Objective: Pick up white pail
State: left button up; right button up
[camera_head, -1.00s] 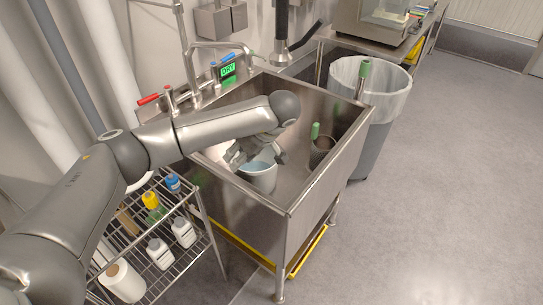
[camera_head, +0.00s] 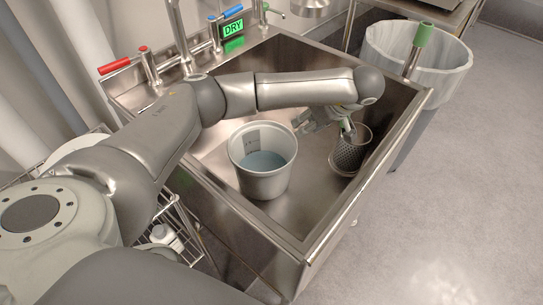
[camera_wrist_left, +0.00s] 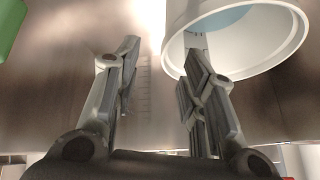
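The white pail (camera_head: 264,187) stands upright in the steel sink with bluish liquid inside. My left gripper (camera_head: 330,122) is low in the sink, to the right of the pail and between it and a perforated metal cup (camera_head: 350,155). In the left wrist view, the two fingers of my left gripper (camera_wrist_left: 160,75) are spread apart with nothing between them. The pail (camera_wrist_left: 288,52) shows at upper right there, its rim overlapping the right finger. Whether they touch cannot be told. My right gripper is not in view.
The sink (camera_head: 300,255) has raised walls around the pail. Taps with red and blue handles (camera_head: 120,66) and a green DRY sign (camera_head: 233,28) are behind. A lined bin (camera_head: 440,62) stands right of the sink. Open floor (camera_head: 450,220) lies at right.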

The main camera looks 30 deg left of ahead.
aim_at(290, 137)
pick_arm(q)
jog(key=x, duration=0.3)
jog(key=s+x, duration=0.1)
jog(key=x, duration=0.6)
jog(key=shift+s+a+r+b, duration=0.1)
jog(key=shift+a+b, duration=0.1)
jog(key=shift+b, duration=0.2)
jog(key=shift+a+f, duration=0.15)
jog(key=shift+f, duration=0.05)
grip_shut()
jog(key=shift+r, duration=0.1)
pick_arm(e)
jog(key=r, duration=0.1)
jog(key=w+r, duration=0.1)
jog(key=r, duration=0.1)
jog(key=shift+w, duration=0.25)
pick_arm(q)
jog(key=shift+r, duration=0.1)
